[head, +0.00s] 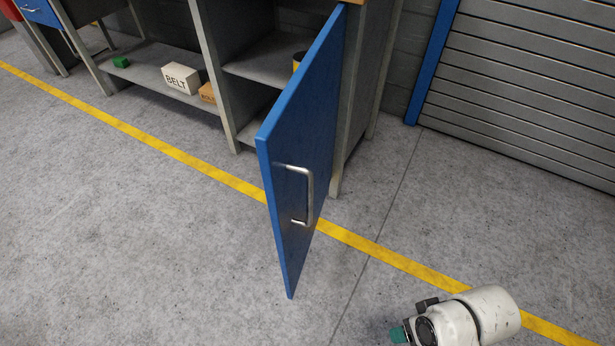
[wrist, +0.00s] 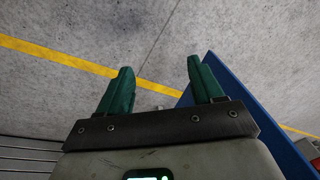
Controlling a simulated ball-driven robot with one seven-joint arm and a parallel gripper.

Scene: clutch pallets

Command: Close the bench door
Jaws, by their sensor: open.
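The blue bench door (head: 308,120) stands wide open in the head view, swung out from the grey bench (head: 222,60) toward me. Its silver bar handle (head: 311,192) is on the face turned to the right. My gripper (wrist: 160,66) shows in the wrist view with its two green fingers spread apart and nothing seen between them. The door (wrist: 243,98) also shows there, partly behind the right finger; I cannot tell whether they touch. In the head view my white arm is at the lower right, apart from the door in the picture, with a bit of green at its end.
The open compartment shows a shelf (head: 262,68) with a yellow and dark item partly hidden by the door. A white BELT box (head: 180,79), an orange-brown box (head: 207,93) and a green block (head: 121,61) sit on the lower shelf. A grey shutter (head: 530,85) stands right. The floor in front is clear.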

